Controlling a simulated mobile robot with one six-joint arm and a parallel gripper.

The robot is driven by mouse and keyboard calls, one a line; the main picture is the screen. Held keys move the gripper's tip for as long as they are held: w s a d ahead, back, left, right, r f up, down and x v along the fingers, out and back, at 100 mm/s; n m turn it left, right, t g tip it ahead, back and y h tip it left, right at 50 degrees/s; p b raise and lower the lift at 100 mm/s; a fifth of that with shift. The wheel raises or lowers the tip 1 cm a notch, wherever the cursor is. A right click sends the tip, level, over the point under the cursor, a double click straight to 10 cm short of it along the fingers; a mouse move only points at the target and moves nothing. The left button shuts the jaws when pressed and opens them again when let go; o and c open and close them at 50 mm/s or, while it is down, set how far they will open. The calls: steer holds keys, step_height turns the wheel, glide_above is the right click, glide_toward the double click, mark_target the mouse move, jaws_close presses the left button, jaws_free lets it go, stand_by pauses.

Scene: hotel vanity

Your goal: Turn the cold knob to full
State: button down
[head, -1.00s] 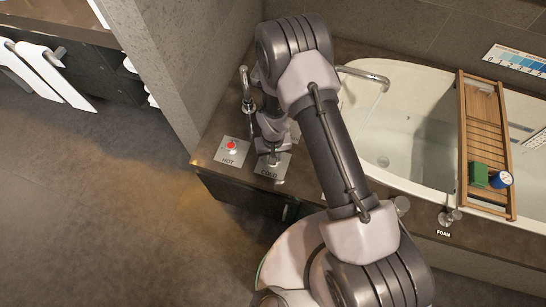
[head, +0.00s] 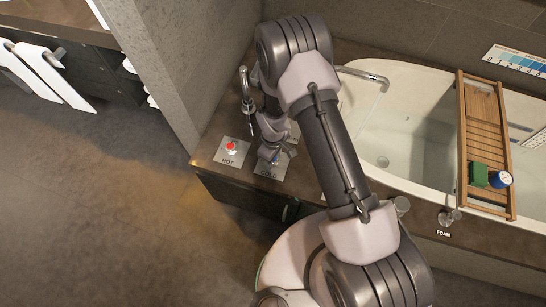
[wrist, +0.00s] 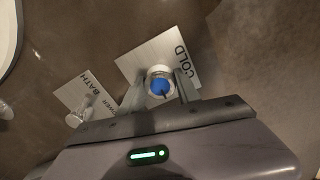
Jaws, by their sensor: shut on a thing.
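The cold knob (wrist: 160,82) has a blue cap with a dark pointer line and a pale metal rim. It stands on a light plate (wrist: 150,55) marked COLD. My gripper (wrist: 161,90) is shut on the knob, with one finger on each side of it in the wrist view. In the head view my gripper (head: 272,155) is low over the COLD plate (head: 272,173), and it mostly hides the knob.
The red-capped hot knob (head: 231,146) stands close on the left on its own plate. A bath/shower plate (wrist: 85,92) with a metal control is beside the COLD plate. The spout (head: 362,74), bathtub (head: 425,75) and wooden tray (head: 480,110) lie right.

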steer(key=shift+n, duration=0.4)
steer(key=c, duration=0.9)
jaws_free()
steer(key=shift+o, duration=0.2)
steer(key=shift+r, duration=0.15)
step_height(320, 180, up, 17)
steer(key=p, duration=0.6)
